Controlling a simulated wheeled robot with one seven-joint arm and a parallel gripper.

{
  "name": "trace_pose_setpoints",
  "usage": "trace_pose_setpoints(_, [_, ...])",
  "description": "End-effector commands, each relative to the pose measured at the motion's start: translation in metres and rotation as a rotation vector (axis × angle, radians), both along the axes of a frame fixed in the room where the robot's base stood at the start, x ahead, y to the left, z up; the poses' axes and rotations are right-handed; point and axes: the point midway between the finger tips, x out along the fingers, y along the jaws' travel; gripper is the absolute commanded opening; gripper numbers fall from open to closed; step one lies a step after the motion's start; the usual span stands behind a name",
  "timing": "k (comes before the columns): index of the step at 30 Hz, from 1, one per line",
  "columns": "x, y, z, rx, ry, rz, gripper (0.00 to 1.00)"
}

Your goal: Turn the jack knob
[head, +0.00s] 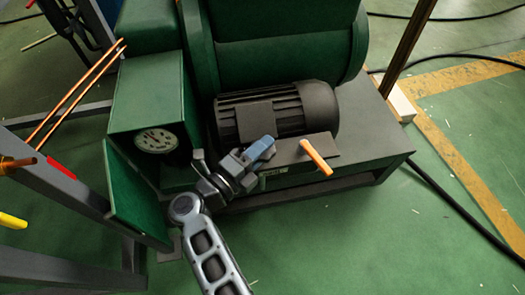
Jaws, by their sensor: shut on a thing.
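My gripper (248,160) is in front of the dark motor on the green machine, at the end of my grey arm coming up from the bottom. Its jaws are shut on a small blue piece (262,148). I cannot tell whether this piece is the jack knob, or whether it touches the machine behind it. No jack can be made out. An orange rod or handle (318,157) sticks out to the right of my gripper, apart from it.
The dark ribbed motor (277,110) sits on a green base (365,135). A round gauge (156,140) and an open green panel (135,200) stand left of my arm. Grey frame bars (62,187) cross the left side. A black cable (455,208) lies on the floor at right.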

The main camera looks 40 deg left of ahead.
Motion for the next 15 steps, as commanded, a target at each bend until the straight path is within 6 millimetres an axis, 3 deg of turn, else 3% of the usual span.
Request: trace_pose_setpoints(15, [0.0004, 0.0003, -0.0003, 0.001, 0.004, -0.029, 0.00])
